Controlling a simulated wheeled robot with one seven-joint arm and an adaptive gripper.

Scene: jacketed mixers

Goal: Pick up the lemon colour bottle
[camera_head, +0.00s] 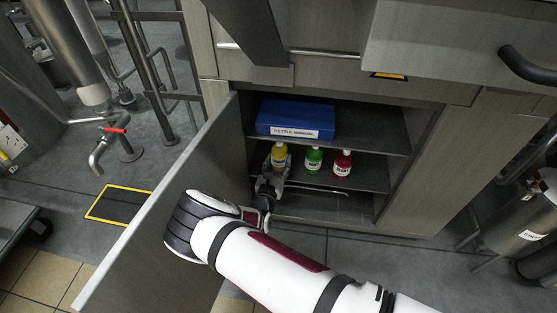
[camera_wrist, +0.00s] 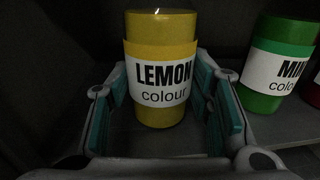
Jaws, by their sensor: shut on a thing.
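The lemon colour bottle (camera_head: 279,154) is yellow with a white label and stands upright on the cabinet's middle shelf, at the left of a row of bottles. In the wrist view the lemon colour bottle (camera_wrist: 161,62) shows its label reading "LEMON colour". My gripper (camera_head: 270,178) reaches into the open cabinet from the front. In the wrist view my gripper (camera_wrist: 166,100) has its teal-padded fingers on both sides of the bottle, shut on it. The bottle's base is partly hidden in the head view by the gripper.
A green bottle (camera_head: 313,160) and a red bottle (camera_head: 342,164) stand to the right on the same shelf (camera_head: 372,174). A blue binder labelled "KETTLE MANUAL" (camera_head: 295,119) lies on the shelf above. The open cabinet door (camera_head: 165,215) is left of my arm. An open drawer (camera_head: 455,50) overhangs at upper right.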

